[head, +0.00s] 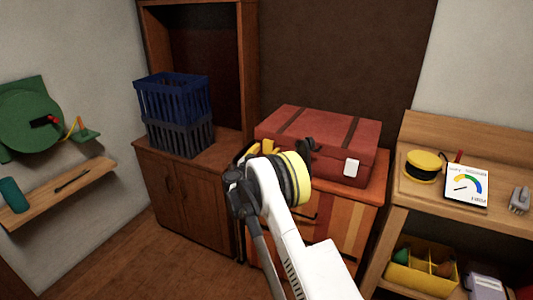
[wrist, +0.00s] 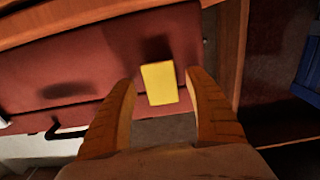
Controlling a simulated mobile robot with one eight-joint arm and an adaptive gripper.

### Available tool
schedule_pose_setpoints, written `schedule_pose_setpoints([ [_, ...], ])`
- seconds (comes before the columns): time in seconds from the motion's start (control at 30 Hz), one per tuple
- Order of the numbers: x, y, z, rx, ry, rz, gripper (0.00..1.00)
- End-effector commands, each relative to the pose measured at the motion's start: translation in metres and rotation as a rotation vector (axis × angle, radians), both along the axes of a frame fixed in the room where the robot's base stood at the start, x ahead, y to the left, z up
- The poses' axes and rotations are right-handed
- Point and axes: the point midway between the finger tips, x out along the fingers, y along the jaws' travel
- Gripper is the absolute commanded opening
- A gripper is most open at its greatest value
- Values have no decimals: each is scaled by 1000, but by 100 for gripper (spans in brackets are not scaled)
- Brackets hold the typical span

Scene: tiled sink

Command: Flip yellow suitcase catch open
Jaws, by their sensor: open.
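A red suitcase (head: 318,128) with dark straps lies on a wooden cabinet in the head view. Its front face also fills much of the wrist view (wrist: 60,70). The yellow catch (wrist: 158,84) is a small flat plate on that face; my arm and gripper appear to hide it in the head view. My gripper (wrist: 160,79) is open, its two orange-yellow fingers on either side of the catch, with visible gaps. I cannot tell how far the fingertips are from the face. In the head view my gripper (head: 258,148) is at the suitcase's left front.
A white catch (head: 351,168) is on the suitcase's right front. A dark handle (wrist: 66,131) shows in the wrist view. A blue crate (head: 175,97) stands on the left cabinet. A wooden bench (head: 440,209) with a yellow reel (head: 424,162) stands right.

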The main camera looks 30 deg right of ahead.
Motion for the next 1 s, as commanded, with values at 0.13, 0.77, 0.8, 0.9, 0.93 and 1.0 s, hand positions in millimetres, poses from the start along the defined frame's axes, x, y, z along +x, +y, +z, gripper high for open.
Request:
schedule_pose_setpoints([
  [0.13,0,0,0,0,0,0,62],
  [0.77,1,-1,-3,-61,-45,-2,8],
  [0.8,1,-2,-4,-87,-63,-2,8],
  [0.9,1,-2,-4,-144,-107,-3,8],
  [0.93,1,-2,-4,-158,-119,-3,8],
  [1.0,1,-2,-5,-180,-138,-2,8],
])
